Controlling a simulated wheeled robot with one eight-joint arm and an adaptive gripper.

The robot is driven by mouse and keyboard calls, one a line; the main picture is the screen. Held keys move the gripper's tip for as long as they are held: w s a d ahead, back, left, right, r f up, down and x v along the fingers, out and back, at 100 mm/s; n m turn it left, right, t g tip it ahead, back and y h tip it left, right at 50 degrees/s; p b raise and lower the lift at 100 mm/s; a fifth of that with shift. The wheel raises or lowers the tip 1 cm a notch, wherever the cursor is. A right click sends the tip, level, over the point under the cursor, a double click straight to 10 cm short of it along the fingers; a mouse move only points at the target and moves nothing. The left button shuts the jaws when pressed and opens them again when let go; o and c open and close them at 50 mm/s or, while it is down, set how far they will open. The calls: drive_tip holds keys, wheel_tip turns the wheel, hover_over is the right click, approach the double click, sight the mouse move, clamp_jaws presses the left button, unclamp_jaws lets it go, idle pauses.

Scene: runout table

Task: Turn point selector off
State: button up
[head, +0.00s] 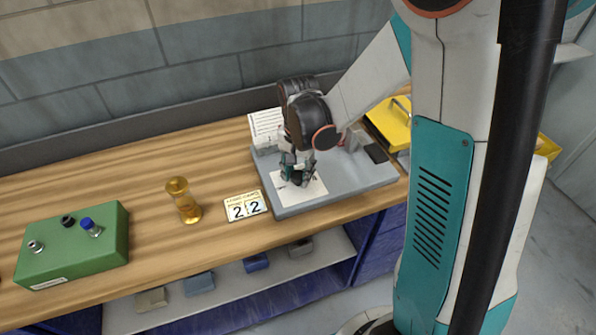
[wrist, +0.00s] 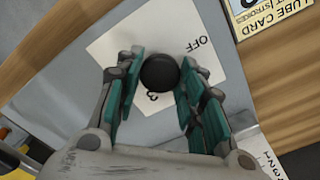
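The point selector is a round black knob (wrist: 160,72) on a white label plate (wrist: 112,48) printed with OFF and at least the number 3. In the wrist view OFF is at the upper right of the knob and 3 at its lower left. I cannot make out a pointer mark on the knob. My gripper (wrist: 161,66) is open, its teal-padded fingers on either side of the knob; I cannot tell whether they touch it. In the head view my gripper (head: 297,179) is low over the white plate (head: 314,188) on the grey panel (head: 348,183), hiding most of the knob.
Farther left are an amber hourglass-shaped object (head: 184,200) and a green box (head: 72,246) with small fittings. A yellow object (head: 390,122) stands behind right. Open wood shows between hourglass and green box.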

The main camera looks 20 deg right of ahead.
drive_tip(key=shift+c, duration=1.3)
drive_tip(key=shift+n, duration=0.4)
drive_tip(key=n, duration=0.3)
drive_tip(key=shift+n+b, duration=0.3)
drive_tip(key=shift+b, duration=0.1)
drive_tip(key=n, duration=0.4)
drive_tip(key=shift+n+b, duration=0.3)
drive_tip(key=n, duration=0.4)
drive_tip(key=shift+n, duration=0.3)
drive_tip(key=shift+n+b, duration=0.35)
drive_tip(key=shift+n, duration=1.75)
